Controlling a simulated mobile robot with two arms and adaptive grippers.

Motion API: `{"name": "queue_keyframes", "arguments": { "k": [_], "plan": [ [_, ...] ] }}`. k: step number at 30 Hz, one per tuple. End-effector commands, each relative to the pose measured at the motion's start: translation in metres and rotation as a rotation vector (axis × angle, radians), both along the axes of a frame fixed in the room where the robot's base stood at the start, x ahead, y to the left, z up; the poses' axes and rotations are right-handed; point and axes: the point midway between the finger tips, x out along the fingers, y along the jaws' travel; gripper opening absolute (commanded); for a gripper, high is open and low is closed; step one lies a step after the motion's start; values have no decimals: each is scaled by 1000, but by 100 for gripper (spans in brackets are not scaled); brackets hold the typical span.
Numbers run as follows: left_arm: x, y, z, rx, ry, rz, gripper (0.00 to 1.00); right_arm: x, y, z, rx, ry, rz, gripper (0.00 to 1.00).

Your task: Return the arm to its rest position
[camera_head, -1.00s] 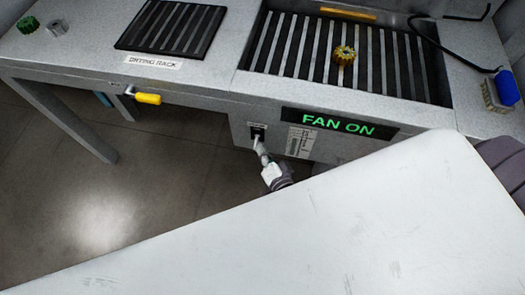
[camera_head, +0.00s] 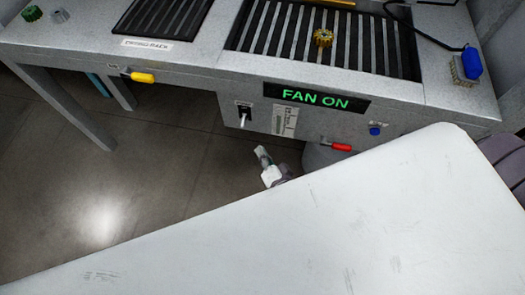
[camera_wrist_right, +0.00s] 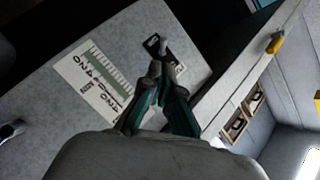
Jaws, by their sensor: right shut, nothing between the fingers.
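My right gripper (camera_head: 261,154) shows small in the head view, below and to the right of the switch (camera_head: 244,117) on the bench's front panel. It is shut, holds nothing, and is apart from the switch. In the right wrist view, the closed fingers (camera_wrist_right: 157,73) point toward the panel, with the switch (camera_wrist_right: 156,44) just beyond their tips. The green sign (camera_head: 315,98) reads FAN ON. My left gripper is in neither view.
The bench holds a slatted grate with a yellow gear (camera_head: 323,38) and a blue-handled brush (camera_head: 466,66). A yellow handle (camera_head: 142,77), red handle (camera_head: 341,147) and blue knob (camera_head: 375,131) stick out from its front. Open floor (camera_head: 170,180) lies below left.

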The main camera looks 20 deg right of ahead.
Motion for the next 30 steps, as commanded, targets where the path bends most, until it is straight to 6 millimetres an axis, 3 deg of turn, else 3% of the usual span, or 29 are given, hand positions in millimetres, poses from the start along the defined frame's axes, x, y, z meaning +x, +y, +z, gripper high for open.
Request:
{"name": "queue_keyframes", "arguments": {
  "k": [10,14,17,20,23,27,30],
  "plan": [
    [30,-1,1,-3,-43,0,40,0,0,0,0,0,0,0],
    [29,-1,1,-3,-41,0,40,0,0,-1,-1,1,1,0],
    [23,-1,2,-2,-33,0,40,-4,1,-11,-26,30,15,0],
    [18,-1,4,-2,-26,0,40,-20,4,-46,-107,124,67,0],
    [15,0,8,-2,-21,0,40,-54,4,-102,-245,281,166,0],
    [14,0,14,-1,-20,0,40,-125,-8,-181,-467,531,361,0],
    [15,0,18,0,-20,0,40,-184,-27,-225,-608,697,512,0]
  ]
}}
